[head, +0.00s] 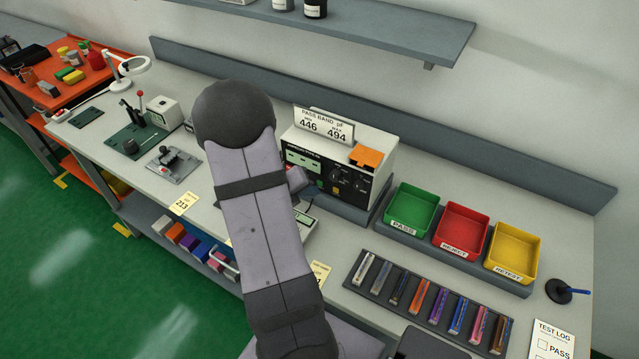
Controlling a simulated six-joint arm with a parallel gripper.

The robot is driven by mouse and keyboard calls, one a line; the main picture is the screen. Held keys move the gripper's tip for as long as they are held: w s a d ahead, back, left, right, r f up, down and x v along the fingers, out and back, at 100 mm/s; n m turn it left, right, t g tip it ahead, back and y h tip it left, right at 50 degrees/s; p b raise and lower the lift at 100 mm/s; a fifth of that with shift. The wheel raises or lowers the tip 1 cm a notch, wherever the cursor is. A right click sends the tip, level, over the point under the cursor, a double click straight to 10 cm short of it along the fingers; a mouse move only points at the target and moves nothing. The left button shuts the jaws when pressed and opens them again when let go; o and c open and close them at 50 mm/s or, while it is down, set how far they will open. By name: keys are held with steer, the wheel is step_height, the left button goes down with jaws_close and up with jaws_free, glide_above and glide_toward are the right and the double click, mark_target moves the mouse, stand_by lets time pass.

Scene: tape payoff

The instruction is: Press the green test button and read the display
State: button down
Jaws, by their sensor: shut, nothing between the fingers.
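The tester (376,160) is a white box with a black front panel, standing on the bench at the middle. A pale green display area (303,158) shows on the left of its panel, too small to read. Dark knobs (360,185) and a small yellow part (336,190) sit on the panel's right side. A sign on top reads PASS BAND, 446 and 494. An orange block (366,156) lies on the tester's top. My gripper's fingers are hidden behind my arm.
Green PASS (402,228), red REJECT (451,246) and yellow RETEST (502,269) bins stand right of the tester. A dark rack (403,312) of several coloured strips lies in front of them. A partly hidden device (305,228) sits before the tester. A shelf (400,38) hangs above.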

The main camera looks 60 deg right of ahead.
steer(key=shift+d, duration=0.35)
steer(key=shift+d, duration=0.35)
stand_by(0.7)
steer(key=shift+a, duration=0.8)
steer(key=shift+a, duration=0.1)
steer(key=shift+a, duration=2.4)
